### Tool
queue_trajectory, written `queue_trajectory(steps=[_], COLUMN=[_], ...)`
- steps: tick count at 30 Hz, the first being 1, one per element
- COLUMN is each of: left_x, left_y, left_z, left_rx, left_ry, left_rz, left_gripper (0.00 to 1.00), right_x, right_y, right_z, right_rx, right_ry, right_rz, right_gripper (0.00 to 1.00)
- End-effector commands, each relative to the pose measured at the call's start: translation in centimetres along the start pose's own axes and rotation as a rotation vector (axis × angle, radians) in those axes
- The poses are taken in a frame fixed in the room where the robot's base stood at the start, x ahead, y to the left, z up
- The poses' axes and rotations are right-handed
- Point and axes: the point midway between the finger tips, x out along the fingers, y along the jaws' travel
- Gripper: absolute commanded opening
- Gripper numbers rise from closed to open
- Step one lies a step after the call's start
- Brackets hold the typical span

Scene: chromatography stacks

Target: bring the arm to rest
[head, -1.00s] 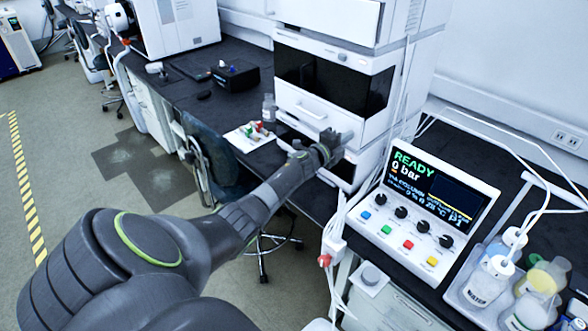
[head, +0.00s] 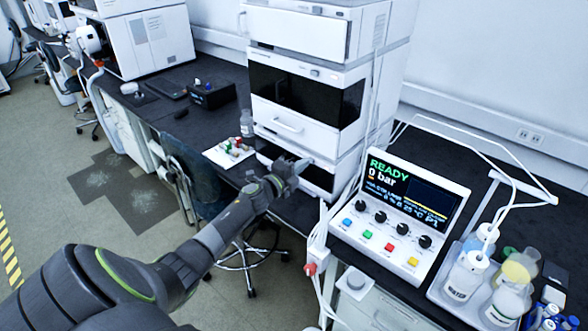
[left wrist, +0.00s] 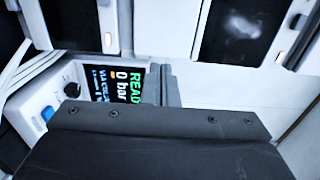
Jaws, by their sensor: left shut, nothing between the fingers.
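My left arm reaches in from the lower left of the head view. Its gripper (head: 292,167) is shut and empty, in front of the lower part of the white chromatography stack (head: 305,110). In the left wrist view the gripper (left wrist: 168,85) shows as a narrow grey shape above the dark wrist housing, with stack panels beyond it. The control box (head: 400,210) stands to the right of the gripper, its screen reading READY and 0 bar. The control box also shows at the left of the left wrist view (left wrist: 60,100). My right gripper is in neither view.
A white tray or sheet (head: 222,156) with small coloured-capped vials lies left of the stack, near a clear bottle (head: 247,123). A bottle tray (head: 440,290) stands right of the control box. A chair (head: 190,175) is beside the bench.

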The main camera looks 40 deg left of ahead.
Motion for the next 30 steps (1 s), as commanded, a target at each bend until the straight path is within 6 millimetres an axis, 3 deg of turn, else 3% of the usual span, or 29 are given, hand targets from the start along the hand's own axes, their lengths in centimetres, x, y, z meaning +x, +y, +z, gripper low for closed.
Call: queue_trajectory(steps=[6, 12, 16, 19, 23, 26, 30], left_x=[-2.4, -3.1, -3.1, -3.6, -5.7, -8.8, -14.4], left_y=[0.0, 0.0, 0.1, 1.6, 7.5, 14.2, 23.4], left_z=[0.0, 0.0, 0.0, 0.2, 0.7, 1.0, 0.6], left_rx=[0.001, 0.0, -0.002, -0.032, -0.157, -0.304, -0.504], left_ry=[0.0, 0.0, 0.0, -0.016, -0.086, -0.176, -0.322], left_rz=[0.0, 0.0, 0.001, 0.022, 0.104, 0.201, 0.339], left_gripper=[0.0, 0.0, 0.0, 0.0, 0.0, 0.0, 0.0], right_x=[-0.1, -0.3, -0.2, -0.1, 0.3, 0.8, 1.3], right_y=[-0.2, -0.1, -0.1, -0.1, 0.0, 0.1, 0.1], right_z=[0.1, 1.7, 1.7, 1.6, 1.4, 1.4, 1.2], right_rx=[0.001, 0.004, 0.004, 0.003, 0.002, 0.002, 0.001], right_ry=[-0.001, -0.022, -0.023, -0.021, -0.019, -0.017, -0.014], right_rz=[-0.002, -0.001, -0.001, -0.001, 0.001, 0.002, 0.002], right_gripper=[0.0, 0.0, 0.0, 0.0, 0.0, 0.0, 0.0])
